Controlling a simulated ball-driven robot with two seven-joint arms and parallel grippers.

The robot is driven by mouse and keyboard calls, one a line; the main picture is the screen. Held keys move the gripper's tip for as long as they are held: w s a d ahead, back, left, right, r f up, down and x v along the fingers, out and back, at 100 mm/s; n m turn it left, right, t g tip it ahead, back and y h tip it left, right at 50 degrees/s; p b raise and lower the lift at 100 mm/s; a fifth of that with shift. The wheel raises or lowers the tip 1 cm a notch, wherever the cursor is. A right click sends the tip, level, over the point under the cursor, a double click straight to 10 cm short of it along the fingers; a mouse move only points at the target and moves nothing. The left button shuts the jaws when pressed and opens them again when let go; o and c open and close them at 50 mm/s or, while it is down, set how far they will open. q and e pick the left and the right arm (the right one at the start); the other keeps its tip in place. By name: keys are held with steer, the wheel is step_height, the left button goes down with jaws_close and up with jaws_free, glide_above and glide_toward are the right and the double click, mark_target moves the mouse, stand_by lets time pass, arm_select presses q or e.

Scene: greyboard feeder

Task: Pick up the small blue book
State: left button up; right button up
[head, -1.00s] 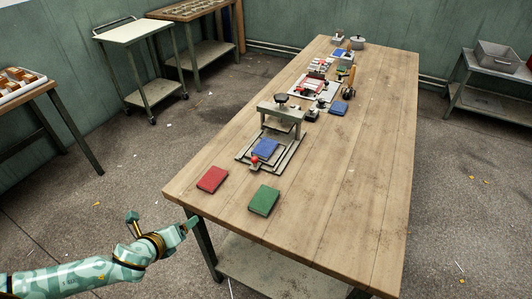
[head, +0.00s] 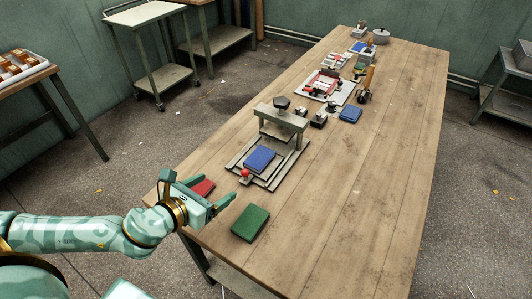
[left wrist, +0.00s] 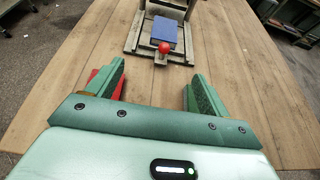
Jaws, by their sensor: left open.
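My left gripper (head: 213,186) is open and empty at the table's near left corner, over the red book and short of the press. In the left wrist view its two fingers (left wrist: 156,76) stand apart with bare table between them. My right gripper is not in view.
The red book (head: 203,188) is partly hidden by my left gripper. A green book (head: 250,222) lies to its right. The grey press (head: 282,116) stands upright beyond. Several small tools and a white board (head: 325,85) lie farther back. The table's right side is clear.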

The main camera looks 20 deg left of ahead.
arm_select(q)
steer(key=b, duration=0.3)
glide_toward(249, 168)
steer(key=x, duration=0.3)
steer(key=shift+w, duration=0.15)
steer(key=shift+w+d, duration=0.1)
steer(key=shift+w, duration=0.35)
steer(key=x, duration=0.1)
steer(key=b+x, duration=0.1)
steer(key=x, duration=0.1)
steer(key=b+x, duration=0.1)
steer(key=x, duration=0.1)
steer(key=shift+d+r, duration=0.1)
steer(key=shift+d, duration=0.25)
steer(key=shift+s+r, duration=0.1)
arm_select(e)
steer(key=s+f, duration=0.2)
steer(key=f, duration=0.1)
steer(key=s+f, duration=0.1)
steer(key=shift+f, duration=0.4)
arm_select(q)
steer(key=c, duration=1.1)
